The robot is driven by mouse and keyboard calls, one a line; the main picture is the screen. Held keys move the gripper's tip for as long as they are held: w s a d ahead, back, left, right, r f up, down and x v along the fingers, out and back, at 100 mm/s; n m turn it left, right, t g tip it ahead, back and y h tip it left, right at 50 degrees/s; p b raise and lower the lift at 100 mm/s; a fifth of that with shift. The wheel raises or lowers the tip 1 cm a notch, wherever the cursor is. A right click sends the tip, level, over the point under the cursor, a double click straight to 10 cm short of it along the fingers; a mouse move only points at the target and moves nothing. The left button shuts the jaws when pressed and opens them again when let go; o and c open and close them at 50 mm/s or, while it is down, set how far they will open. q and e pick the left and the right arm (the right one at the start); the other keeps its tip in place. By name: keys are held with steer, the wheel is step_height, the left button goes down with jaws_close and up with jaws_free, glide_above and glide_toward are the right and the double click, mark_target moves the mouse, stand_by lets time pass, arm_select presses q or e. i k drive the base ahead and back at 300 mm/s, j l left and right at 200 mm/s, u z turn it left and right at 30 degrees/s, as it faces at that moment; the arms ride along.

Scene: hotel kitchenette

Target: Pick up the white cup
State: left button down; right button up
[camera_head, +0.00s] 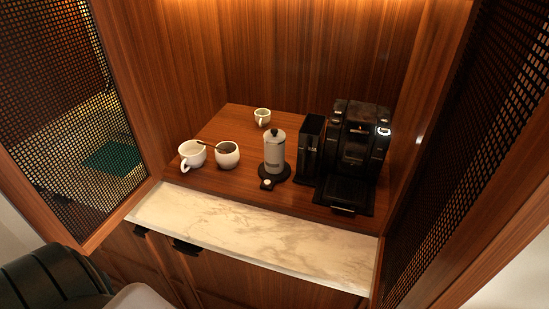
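Three white vessels stand on the wooden counter (222,184). A white cup (190,150) with a handle on its lower left side is at the far left, near the front edge. A rounder white pot (227,158) with dark contents stands close to its right, and a thin brown stick or spoon leans out of it toward the cup. A smaller white cup (261,116) stands alone farther back. All three look upright. Neither of my grippers is in view.
A grey canister (274,150) on a black base, a black box (311,150) and a black coffee machine (354,155) fill the counter's right half. A bare marble strip (250,232) runs along the front. Mesh-panelled wooden sides flank the niche.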

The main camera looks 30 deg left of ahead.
mark_target(192, 153)
steer(key=u, duration=1.6)
steer(key=j+z, duration=0.1)
steer(key=j, duration=0.25)
steer(key=i, duration=0.05)
